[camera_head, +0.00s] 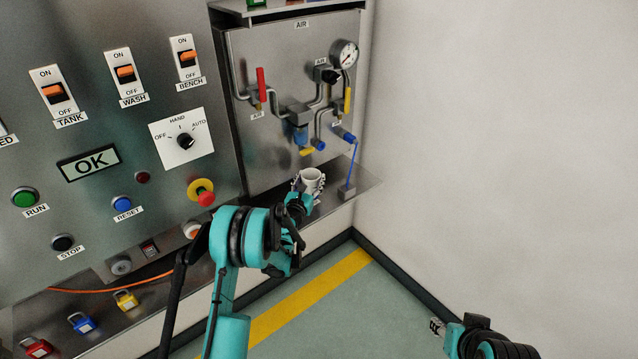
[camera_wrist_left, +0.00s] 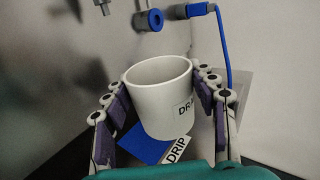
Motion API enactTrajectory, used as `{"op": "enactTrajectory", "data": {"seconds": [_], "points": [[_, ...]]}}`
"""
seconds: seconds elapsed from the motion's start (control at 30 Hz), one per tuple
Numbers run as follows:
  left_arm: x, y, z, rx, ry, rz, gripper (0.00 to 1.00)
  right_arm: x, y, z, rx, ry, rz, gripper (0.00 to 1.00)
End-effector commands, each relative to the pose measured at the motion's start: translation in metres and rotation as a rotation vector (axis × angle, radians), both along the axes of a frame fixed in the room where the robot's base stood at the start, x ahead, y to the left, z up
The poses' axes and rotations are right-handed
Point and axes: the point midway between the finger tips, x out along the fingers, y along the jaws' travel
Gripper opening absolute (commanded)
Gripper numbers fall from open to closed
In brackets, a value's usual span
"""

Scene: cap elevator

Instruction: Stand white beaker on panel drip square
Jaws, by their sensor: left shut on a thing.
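The white beaker (camera_head: 312,180) is upright at the metal ledge under the air panel. In the left wrist view the beaker (camera_wrist_left: 160,90) carries a label partly reading "DR". My left gripper (camera_head: 308,186) is shut on it, one finger on each side. Below the beaker shows a blue drip square (camera_wrist_left: 143,146) with a DRIP label (camera_wrist_left: 176,150); the beaker hides part of it. I cannot tell whether the beaker's base touches the ledge. My right gripper (camera_head: 437,326) is low at the right, far from the beaker; its jaw state is too small to tell.
A grey block (camera_head: 347,193) with a blue tube (camera_head: 352,165) stands right of the beaker. Blue fittings (camera_head: 343,134) hang above. The red emergency button (camera_head: 205,198) juts out left of my arm. The ledge (camera_head: 365,183) is narrow; the floor before it is clear.

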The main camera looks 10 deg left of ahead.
Motion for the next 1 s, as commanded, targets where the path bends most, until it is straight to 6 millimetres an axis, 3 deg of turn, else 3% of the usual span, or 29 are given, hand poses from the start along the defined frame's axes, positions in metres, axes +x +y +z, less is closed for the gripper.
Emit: {"op": "enactTrajectory", "data": {"seconds": [0.53, 0.87, 1.0], "points": [[0.000, 0.000, -0.002, 0.001, 0.000, 0.002, 0.31, 0.000, 0.000, -0.007, 0.000, 0.000, 0.000, 0.40], [0.000, 0.000, -0.033, 0.001, 0.000, 0.001, 0.31, 0.000, 0.000, -0.033, 0.000, 0.000, 0.000, 0.40], [0.000, 0.000, -0.044, 0.001, 0.000, 0.001, 0.31, 0.000, 0.000, -0.028, 0.000, 0.000, 0.000, 0.40]]}}
